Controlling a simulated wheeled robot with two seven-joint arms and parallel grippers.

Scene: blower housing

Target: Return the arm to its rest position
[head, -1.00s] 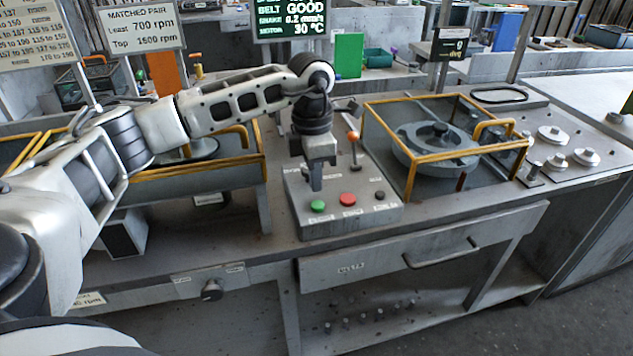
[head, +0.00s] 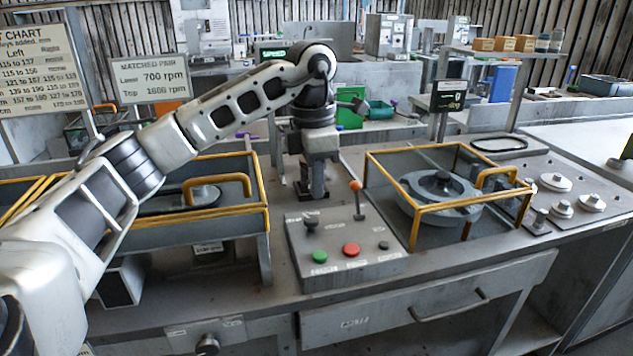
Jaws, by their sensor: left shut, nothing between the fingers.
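My left arm reaches in from the left, and its gripper (head: 313,196) points down behind the control box (head: 345,249). The gripper is shut with nothing in it. Its tip appears just above or behind the box's back edge; I cannot tell whether it touches anything. The box carries a green button (head: 319,256), a red button (head: 351,249), a small dark knob (head: 384,245) and an orange-tipped lever (head: 356,186). My right gripper is out of view.
A yellow-framed guard (head: 411,223) surrounds a grey round housing (head: 441,187) on the right. Another yellow-framed bay (head: 240,208) is at left. Grey pulleys (head: 555,182) sit on a plate at far right. A rpm sign (head: 148,78) stands at back left.

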